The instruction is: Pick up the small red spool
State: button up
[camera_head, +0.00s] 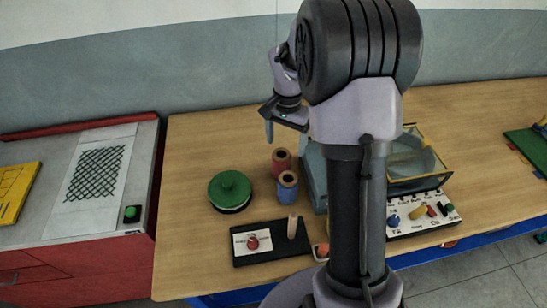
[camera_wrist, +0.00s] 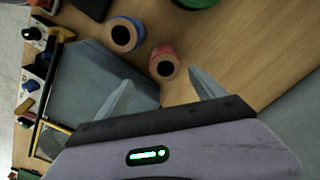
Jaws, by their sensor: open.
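The small red spool (camera_head: 281,163) stands upright on the wooden table, just behind a blue spool (camera_head: 287,188). In the wrist view the red spool (camera_wrist: 164,66) shows its dark centre hole from above, with the blue spool (camera_wrist: 124,36) to its upper left. My gripper (camera_head: 287,125) is open and empty, above and behind the spools in the head view. In the wrist view its two fingertips (camera_wrist: 161,77) are spread apart, and the red spool appears between and slightly beyond them.
A green round-lidded item (camera_head: 230,185) sits left of the spools. A black board (camera_head: 272,254) with a wooden peg (camera_head: 292,226) lies in front. A blue-grey box (camera_head: 313,172) stands close on the right, partly hidden by my arm. A control panel (camera_head: 405,225) lies farther right.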

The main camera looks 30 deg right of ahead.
aim_at(281, 166)
notch_tip(281, 166, down, 7)
jog(key=shift+w+r+b, duration=0.1)
jog(key=shift+r+b, duration=0.05)
jog(key=shift+b, duration=0.8)
jog(key=f+b, duration=0.1)
jog(key=f, duration=0.2)
jog(key=f+b, duration=0.1)
jog(key=f, duration=0.1)
jog(key=shift+w+a+f+b, duration=0.1)
jog(key=shift+w+a+b, duration=0.2)
jog(key=shift+w+a, duration=0.05)
jog(key=shift+c, duration=0.2)
jog(key=shift+r, duration=0.2)
jog(key=c, duration=1.5)
